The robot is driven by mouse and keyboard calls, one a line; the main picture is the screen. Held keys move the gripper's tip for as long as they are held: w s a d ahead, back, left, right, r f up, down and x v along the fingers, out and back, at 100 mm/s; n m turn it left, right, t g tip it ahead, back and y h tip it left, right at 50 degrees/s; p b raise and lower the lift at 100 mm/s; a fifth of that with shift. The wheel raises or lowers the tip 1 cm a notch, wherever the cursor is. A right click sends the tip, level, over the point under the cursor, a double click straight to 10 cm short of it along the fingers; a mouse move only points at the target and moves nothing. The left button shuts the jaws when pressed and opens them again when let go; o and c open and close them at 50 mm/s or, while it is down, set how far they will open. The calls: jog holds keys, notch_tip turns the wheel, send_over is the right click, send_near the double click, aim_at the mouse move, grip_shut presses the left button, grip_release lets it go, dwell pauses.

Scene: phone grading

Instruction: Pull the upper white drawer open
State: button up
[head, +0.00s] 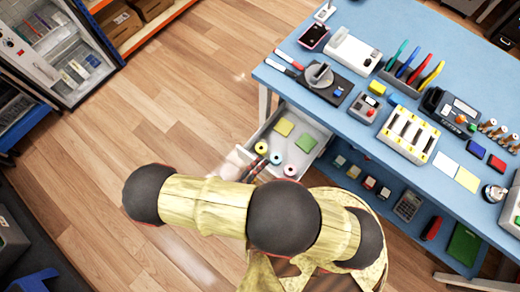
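The white drawer (291,151) under the blue worktable is pulled out from the table's left side. Its inside shows a yellow pad (283,127), a green pad (306,143) and several small rolls. My gripper (254,168) is at the drawer's front, near its lower left edge in the picture. My arm covers part of the view there. The fingers are small and partly hidden, so I cannot tell whether they are open, shut or holding the drawer's handle.
The blue worktable (335,107) carries phones, tools, a tray and a battery rack. A lower blue shelf (388,217) holds small boxes and devices. A glass-fronted cabinet (62,50) stands at the upper left. The wooden floor (150,110) left of the drawer is clear.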

jog(key=shift+s+a+r, duration=0.3)
jog(key=shift+s+r, duration=0.2)
jog(key=shift+r, duration=0.2)
jog(key=shift+c, duration=1.3)
jog(key=shift+s+a, duration=0.3)
jog(key=shift+s, duration=0.1)
jog(key=c, duration=1.4)
jog(key=shift+s+a+f, duration=0.15)
jog(key=shift+s+a, duration=0.1)
jog(key=shift+s, duration=0.15)
jog(key=shift+c, duration=0.2)
